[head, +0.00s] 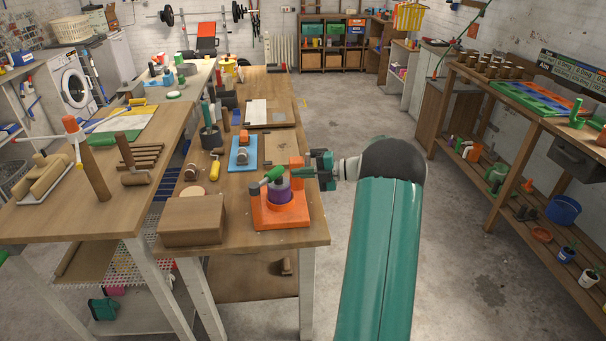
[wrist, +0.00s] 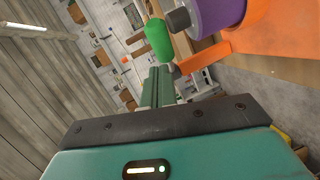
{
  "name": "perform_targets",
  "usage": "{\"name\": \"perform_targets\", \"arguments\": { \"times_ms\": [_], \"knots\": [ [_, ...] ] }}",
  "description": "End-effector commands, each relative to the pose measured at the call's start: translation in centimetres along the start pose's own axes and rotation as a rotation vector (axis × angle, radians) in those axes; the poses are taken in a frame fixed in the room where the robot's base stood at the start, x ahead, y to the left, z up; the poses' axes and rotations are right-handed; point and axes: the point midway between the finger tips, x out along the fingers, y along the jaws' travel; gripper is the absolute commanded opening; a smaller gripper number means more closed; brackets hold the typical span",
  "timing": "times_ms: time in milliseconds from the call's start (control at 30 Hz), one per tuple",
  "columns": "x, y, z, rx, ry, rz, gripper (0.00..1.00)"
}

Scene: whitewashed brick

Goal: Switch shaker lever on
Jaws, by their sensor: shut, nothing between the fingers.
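The shaker stands on the near end of the middle workbench, with an orange base (head: 278,213) and a purple body (head: 279,192). Its lever has a green handle (head: 270,176) that slants up to the right in the head view. In the wrist view the green handle (wrist: 158,38) is just past my fingertips, and the purple body (wrist: 214,14) and orange frame (wrist: 270,45) are at upper right. My gripper (head: 301,173) is shut and empty, close by the handle. It also shows in the wrist view (wrist: 158,78). I cannot tell whether the fingertips touch the handle.
A wooden box (head: 193,221) is left of the shaker. Behind it are a blue-based device (head: 243,157), a yellow roller (head: 214,171) and a wooden board (head: 281,148). The floor right of the bench is open up to a shelf unit with trays (head: 535,105).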

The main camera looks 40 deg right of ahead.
Motion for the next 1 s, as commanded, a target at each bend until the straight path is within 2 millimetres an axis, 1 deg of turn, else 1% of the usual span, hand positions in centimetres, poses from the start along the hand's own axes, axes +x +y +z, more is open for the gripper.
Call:
{"name": "perform_targets", "arguments": {
  "times_ms": [33, 167, 400, 500, 667, 1000],
  "knots": [
    [-1.0, 0.1, 0.5, -0.002, -0.005, -0.001, 0.0],
    [-2.8, 0.3, 1.3, -0.002, -0.003, 0.0, 0.0],
    [-7.0, 0.6, 2.8, -0.002, -0.003, -0.001, 0.0],
    [-8.2, 0.7, 3.3, -0.001, -0.002, 0.0, 0.0],
    [-9.1, 0.8, 3.5, 0.0, -0.002, -0.001, 0.0],
    [-9.3, 0.8, 3.5, 0.0, -0.001, -0.001, 0.0]
  ]
}}
